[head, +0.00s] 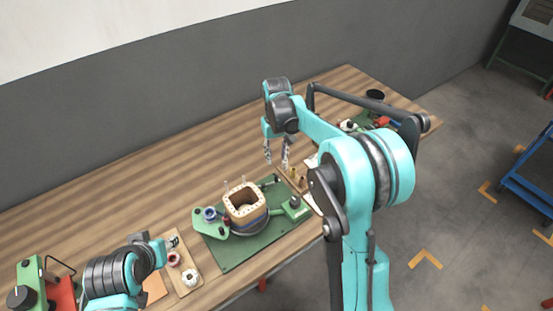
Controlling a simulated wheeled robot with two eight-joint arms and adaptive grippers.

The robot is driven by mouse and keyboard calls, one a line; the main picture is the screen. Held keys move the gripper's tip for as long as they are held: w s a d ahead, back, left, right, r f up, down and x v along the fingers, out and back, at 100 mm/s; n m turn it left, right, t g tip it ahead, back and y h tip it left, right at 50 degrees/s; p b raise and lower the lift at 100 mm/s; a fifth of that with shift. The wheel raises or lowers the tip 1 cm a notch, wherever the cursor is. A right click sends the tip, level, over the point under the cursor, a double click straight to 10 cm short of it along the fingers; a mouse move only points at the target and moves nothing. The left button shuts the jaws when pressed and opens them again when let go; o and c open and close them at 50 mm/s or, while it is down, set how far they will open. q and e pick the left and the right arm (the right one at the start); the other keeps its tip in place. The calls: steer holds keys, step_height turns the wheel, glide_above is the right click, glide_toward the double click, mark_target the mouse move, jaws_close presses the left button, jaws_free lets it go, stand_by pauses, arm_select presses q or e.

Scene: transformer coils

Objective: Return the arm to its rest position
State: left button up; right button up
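My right arm rises large and teal in the middle right of the head view and bends over the bench. Its gripper (277,160) hangs over the bench with its two fingers apart, and I see nothing between them. It is above and behind the right end of the green mat. My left arm is at the lower left, folded low over the front of the bench. Its gripper (168,246) is small and partly hidden, so I cannot tell its finger state. The square wooden-coloured coil former (240,207) stands upright on the green mat (236,260), apart from both grippers.
The striped wooden bench (130,185) runs along a grey wall. A small wooden board (188,284) holds white and red spools. A green-and-red device (32,285) stands at the left. A blue cart (530,185) stands on the floor.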

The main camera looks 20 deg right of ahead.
stand_by(0.4)
steer(key=s+r+t+b, duration=0.25)
steer(key=s+r, duration=0.35)
steer(key=s, duration=0.5)
steer(key=s+f+t, duration=0.3)
steer(key=s+t, duration=0.1)
steer(key=s, duration=1)
steer(key=shift+d+f+m+t+b, duration=0.15)
steer(key=shift+f+m+t+b, duration=0.1)
steer(key=shift+m+t+b, duration=0.15)
